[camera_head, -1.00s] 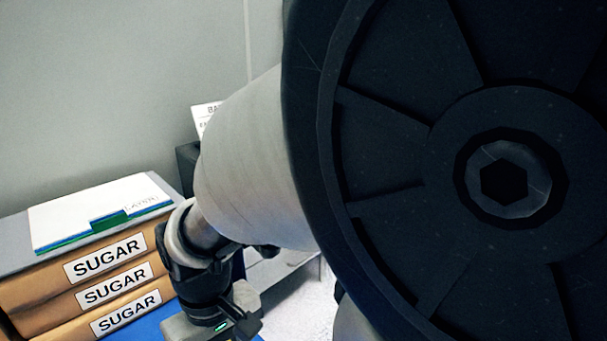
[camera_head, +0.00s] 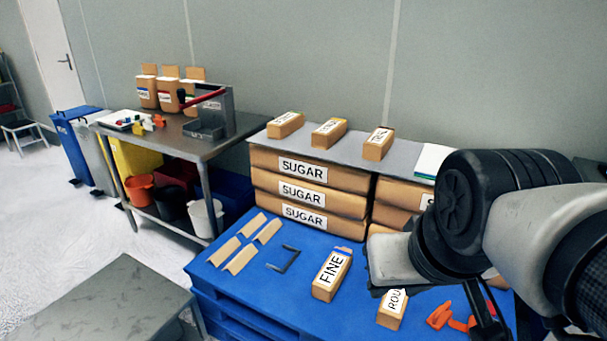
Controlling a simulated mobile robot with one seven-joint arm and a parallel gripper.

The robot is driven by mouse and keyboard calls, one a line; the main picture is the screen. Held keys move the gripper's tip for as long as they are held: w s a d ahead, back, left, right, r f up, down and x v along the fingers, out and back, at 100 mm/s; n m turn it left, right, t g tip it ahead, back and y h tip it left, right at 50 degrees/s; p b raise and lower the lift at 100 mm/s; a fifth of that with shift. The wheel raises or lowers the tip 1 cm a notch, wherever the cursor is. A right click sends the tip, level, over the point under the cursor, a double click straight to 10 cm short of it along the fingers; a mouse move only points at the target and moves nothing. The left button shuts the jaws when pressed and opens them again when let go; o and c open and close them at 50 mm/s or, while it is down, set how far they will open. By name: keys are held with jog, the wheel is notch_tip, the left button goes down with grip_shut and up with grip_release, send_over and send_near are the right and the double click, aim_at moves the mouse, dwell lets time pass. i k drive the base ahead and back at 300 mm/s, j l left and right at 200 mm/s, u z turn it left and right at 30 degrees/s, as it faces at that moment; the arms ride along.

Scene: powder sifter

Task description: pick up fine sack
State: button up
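A small brown sack labelled FINE (camera_head: 329,278) lies on the blue pallet (camera_head: 235,299), in front of the stacked SUGAR sacks. My arm reaches in from the right. Dark finger-like parts of my gripper (camera_head: 487,318) show low at the right, apart from the FINE sack and to its right. The arm and the frame edge partly hide the gripper, so its opening is unclear. A second small sack, its label starting ROU (camera_head: 391,309), lies between the FINE sack and my gripper.
Large SUGAR sacks (camera_head: 270,182) carry a grey board with several small sacks (camera_head: 328,133). An orange item (camera_head: 440,317) lies near my gripper. Brown angled strips (camera_head: 240,259) and a dark bracket (camera_head: 284,258) lie left of the FINE sack. A steel table (camera_head: 185,145) stands behind left.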

aim_at(325, 286)
jog(key=j+z, duration=0.2)
jog(key=j, duration=0.15)
jog(key=i+j+z, duration=0.3)
jog(key=j, duration=0.25)
jog(key=i+j+z, duration=0.1)
jog(key=j, duration=0.2)
